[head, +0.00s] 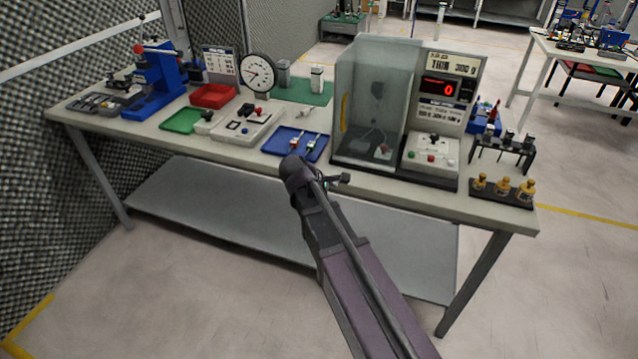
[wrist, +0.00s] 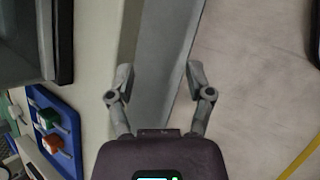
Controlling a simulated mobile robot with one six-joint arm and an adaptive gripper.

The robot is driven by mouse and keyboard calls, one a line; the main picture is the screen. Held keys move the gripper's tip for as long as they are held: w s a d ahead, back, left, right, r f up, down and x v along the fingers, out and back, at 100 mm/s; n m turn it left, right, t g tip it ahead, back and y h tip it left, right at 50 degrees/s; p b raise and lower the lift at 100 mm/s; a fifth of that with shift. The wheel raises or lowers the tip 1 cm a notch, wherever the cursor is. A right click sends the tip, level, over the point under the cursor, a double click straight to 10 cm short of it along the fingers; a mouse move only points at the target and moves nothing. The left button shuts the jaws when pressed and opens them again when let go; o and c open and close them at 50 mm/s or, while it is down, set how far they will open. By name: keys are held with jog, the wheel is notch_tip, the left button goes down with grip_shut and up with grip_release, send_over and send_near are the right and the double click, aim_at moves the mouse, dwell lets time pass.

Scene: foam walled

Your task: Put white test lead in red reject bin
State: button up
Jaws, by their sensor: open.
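The red reject bin (head: 213,96) is an open red tray at the back left of the bench. A blue tray (head: 283,139) lies near the bench's front edge and holds small light-coloured parts with coloured ends. It also shows in the wrist view (wrist: 67,111), with a green part (wrist: 46,118) and a red part (wrist: 52,143) inside. I cannot tell which piece is the white test lead. My gripper (wrist: 158,77) is open and empty, to the right of the blue tray in the wrist view, with the bench edge and floor beyond its fingers.
A clear-walled test cabinet (head: 370,100) with a red display stands right of the blue tray. A green tray (head: 181,121), a white control box (head: 241,124) and a round dial (head: 258,73) are to the left. A black rack (head: 503,148) and yellow-topped pieces (head: 503,185) occupy the right end.

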jog(key=s+d+f+m+g+y, duration=0.2)
jog(key=s+d+m+y, duration=0.1)
jog(key=s+d+m, duration=0.2)
jog(key=s+d+f+m+g+y, duration=0.2)
jog(key=s+d+m+y, duration=0.2)
jog(key=s+m, duration=0.6)
jog(key=shift+s+d+f+m, duration=0.2)
jog(key=shift+s+d+m, duration=0.1)
jog(key=shift+d, duration=0.15)
jog(key=shift+c, duration=0.2)
jog(key=shift+c, duration=0.5)
